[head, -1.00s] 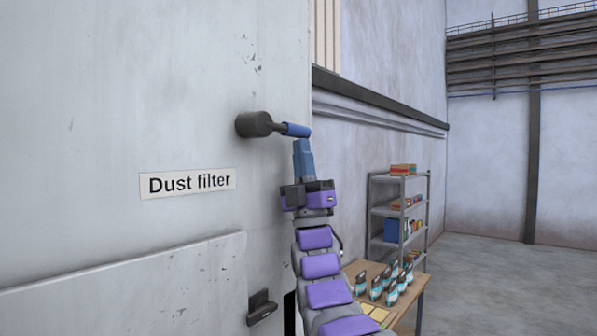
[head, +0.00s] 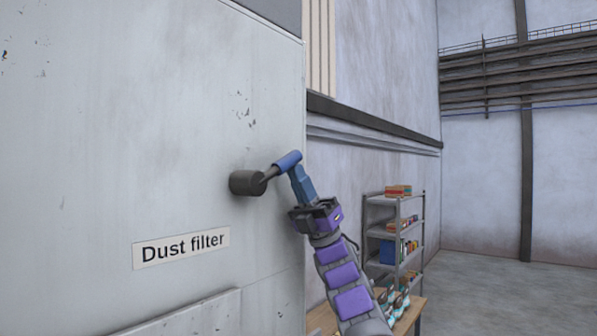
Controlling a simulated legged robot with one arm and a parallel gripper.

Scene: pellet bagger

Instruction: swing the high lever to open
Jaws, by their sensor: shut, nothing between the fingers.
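The high lever (head: 287,161) has a blue grip on a dark arm that comes out of a dark round hub (head: 247,183). The hub sits on the grey panel above the "Dust filter" label (head: 181,247). The lever points right and upward from its hub. My gripper (head: 296,171) is shut, with its blue fingers just under the blue grip. The fingertips meet the grip's underside in the picture; whether they truly touch is hard to tell. Nothing shows between the fingers.
A grey shelf rack (head: 392,235) with boxes stands behind on the right. A wooden table (head: 322,318) with several bottles is below my arm. A raised plate edge (head: 190,315) crosses the lower panel. Open floor lies at the far right.

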